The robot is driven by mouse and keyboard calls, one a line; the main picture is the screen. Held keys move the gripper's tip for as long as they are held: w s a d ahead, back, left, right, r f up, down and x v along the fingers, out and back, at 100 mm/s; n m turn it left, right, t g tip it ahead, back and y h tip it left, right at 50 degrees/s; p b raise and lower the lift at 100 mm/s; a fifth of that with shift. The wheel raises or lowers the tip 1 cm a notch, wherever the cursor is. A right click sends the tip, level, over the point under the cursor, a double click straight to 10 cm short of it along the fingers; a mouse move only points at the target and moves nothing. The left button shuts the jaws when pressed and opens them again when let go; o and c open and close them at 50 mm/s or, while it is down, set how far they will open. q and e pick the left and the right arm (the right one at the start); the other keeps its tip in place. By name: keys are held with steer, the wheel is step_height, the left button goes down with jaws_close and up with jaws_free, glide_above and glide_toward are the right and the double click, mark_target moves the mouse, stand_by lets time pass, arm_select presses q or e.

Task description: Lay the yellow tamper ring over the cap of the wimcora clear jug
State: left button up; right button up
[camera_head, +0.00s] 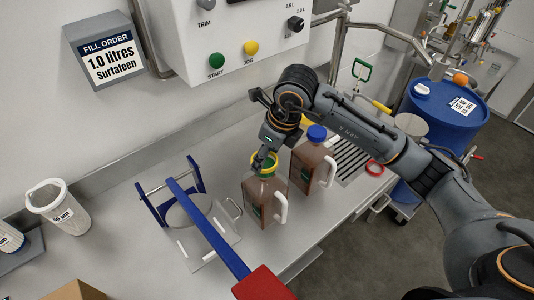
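A brown-filled jug (257,202) with a white handle and a dark label stands on the steel counter. The yellow tamper ring (273,157) is at its top, around or on a green cap (266,170); whether it lies flat is too small to tell. My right gripper (262,161) points down at the ring's left side, its fingertips at or touching ring and cap. Its finger gap is unclear. A second brown-filled jug (308,168) with a blue cap (316,133) stands behind to the right. Neither label is readable as wimcora. My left gripper is out of view.
A blue-framed device (208,222) with a long lever and red block (263,285) stands left of the jugs. A white-rimmed beaker (60,206) is at far left. A red ring (375,168) lies right, near a drain grille (347,158). A blue drum (445,110) stands beyond.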

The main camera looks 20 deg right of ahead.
steer(key=shift+f+b, duration=0.35)
steer(key=shift+f, duration=0.15)
steer(key=o, duration=0.8)
steer(key=shift+c, duration=0.2)
steer(key=shift+r, duration=0.15)
step_height(320, 180, up, 7)
steer(key=p, duration=0.3)
steer(key=shift+p, duration=0.4)
